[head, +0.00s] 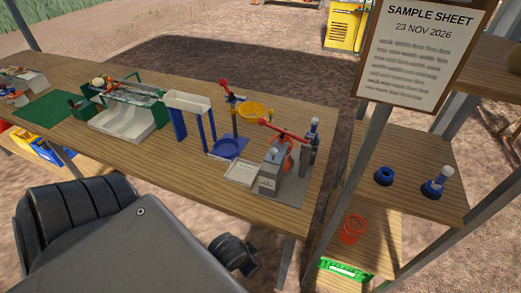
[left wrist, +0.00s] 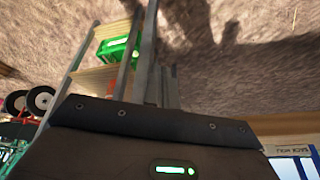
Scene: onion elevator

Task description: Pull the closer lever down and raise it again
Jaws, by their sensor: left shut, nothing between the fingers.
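In the head view, the closer lever (head: 283,131) is a long red bar with a round knob at its left end. It slopes gently down to the right across a grey device (head: 271,172) near the table's right end. A second red lever (head: 226,88) stands farther back by a yellow ring. No gripper shows at either lever. In the left wrist view, my left gripper (left wrist: 162,88) shows its dark body, with the narrow fingers shut and empty. It points at ground and shelving, away from the levers. My right gripper is out of view.

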